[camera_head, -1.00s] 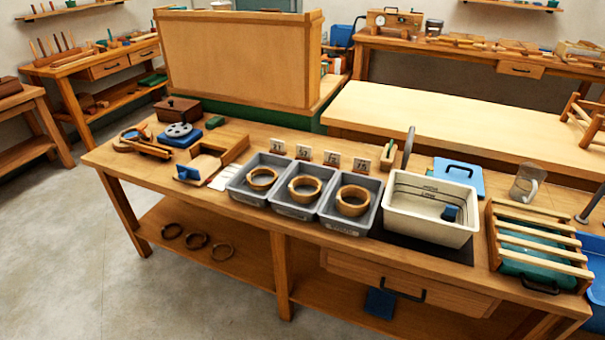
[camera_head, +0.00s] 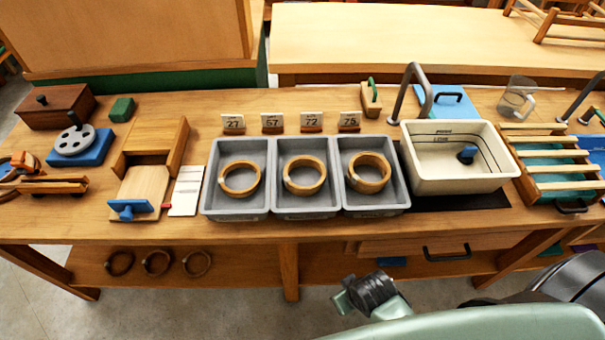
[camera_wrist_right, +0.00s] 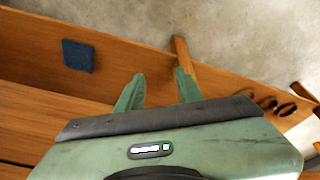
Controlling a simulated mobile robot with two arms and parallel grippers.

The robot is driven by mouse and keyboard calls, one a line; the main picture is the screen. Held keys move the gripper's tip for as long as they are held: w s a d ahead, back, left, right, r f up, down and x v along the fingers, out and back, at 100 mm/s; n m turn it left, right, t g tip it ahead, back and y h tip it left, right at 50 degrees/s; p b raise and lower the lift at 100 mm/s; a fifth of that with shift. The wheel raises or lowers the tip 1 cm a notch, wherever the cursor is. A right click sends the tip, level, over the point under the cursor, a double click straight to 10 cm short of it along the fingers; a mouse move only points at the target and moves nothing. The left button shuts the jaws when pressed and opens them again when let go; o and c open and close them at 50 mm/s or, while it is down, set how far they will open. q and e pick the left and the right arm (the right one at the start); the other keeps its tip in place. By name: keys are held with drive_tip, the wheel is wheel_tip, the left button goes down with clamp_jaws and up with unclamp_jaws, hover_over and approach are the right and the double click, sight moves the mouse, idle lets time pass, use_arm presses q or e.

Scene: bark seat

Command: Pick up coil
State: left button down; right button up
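Three tan bark coils, the left one (camera_head: 239,179), the middle one (camera_head: 304,176) and the right one (camera_head: 368,173), lie one each in three grey trays. Several thinner dark coils (camera_head: 157,262) lie on the lower shelf; they also show at the right of the right wrist view (camera_wrist_right: 262,100). My right gripper (camera_wrist_right: 158,90) is open and empty, with its fingers apart over the lower part of the bench. In the head view my right arm comes in at the bottom right, in front of the bench. My left gripper is not in view.
Number cards (camera_head: 272,123) stand behind the grey trays (camera_head: 274,206). A cream basin (camera_head: 462,184) and a slatted rack (camera_head: 545,153) are to the right. A wooden jig (camera_head: 142,190) is to the left. The lower shelf (camera_head: 235,268) and front edge bound the space.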

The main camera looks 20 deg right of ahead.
drive_tip(key=w+a+r+n+t, duration=0.2)
drive_tip(key=w+r+n+t, duration=0.15)
drive_tip(key=w+r, duration=0.6)
drive_tip(key=w+a+r+n+t, duration=0.1)
drive_tip(key=w+r+n+t, duration=0.35)
drive_tip(key=r, duration=0.75)
drive_tip(key=w+a+r+n+t, duration=0.15)
drive_tip(key=w+r+t, duration=0.25)
drive_tip(key=w+r, duration=0.55)
drive_tip(key=w+a+r+n+t+y, duration=0.2)
drive_tip(key=a+r+n+t+y, duration=0.2)
drive_tip(key=a+r+n+y, duration=0.7)
drive_tip(key=s+a+r+n+g+y, duration=0.1)
drive_tip(key=s+a+n+g+y, duration=0.1)
drive_tip(key=a+n+g+y, duration=0.5)
drive_tip(key=s+a+r+n+g+y, duration=0.1)
drive_tip(key=s+a+n+g, duration=0.2)
drive_tip(key=n, duration=0.9)
drive_tip(key=n+g+h, duration=0.9)
drive_tip(key=n+h, duration=0.7)
drive_tip(key=h, duration=0.3)
hover_over(319, 183)
wheel_tip(319, 183, down, 19)
drive_tip(key=shift+a, duration=0.15)
wheel_tip(319, 183, down, 6)
drive_tip(key=shift+f+p, duration=0.15)
drive_tip(key=shift+p, duration=0.7)
drive_tip(key=shift+f, duration=0.6)
clamp_jaws()
